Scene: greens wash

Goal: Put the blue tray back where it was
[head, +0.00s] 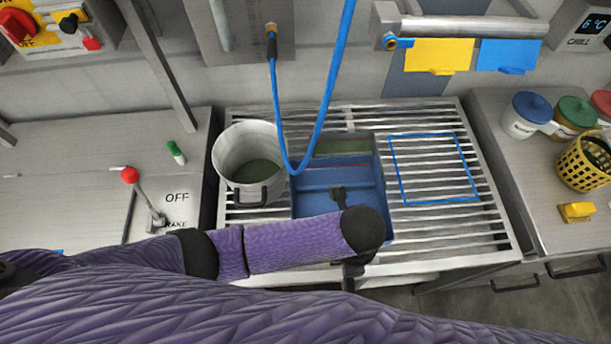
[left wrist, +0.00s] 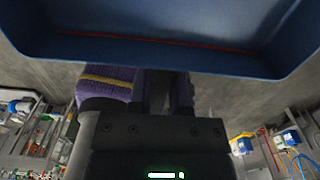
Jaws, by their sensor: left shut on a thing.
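The blue tray (head: 308,198) is over the middle of the slatted rack, right of the metal pot; it also fills the top of the left wrist view (left wrist: 160,30). My left arm crosses in front of its near part. My left gripper (head: 340,196) is shut on the tray, but the exact contact is hard to see. I cannot tell whether the tray touches the slats. A blue rectangular outline (head: 403,183) marks an empty patch of slats to the right of the tray. My right gripper is not in view.
A metal pot (head: 232,145) stands close left of the tray. A blue hose (head: 323,105) hangs down to the tray's back left corner. A grey-green container (head: 343,146) lies behind the tray. Lidded jars (head: 525,118) and a yellow basket (head: 583,168) stand on the right counter.

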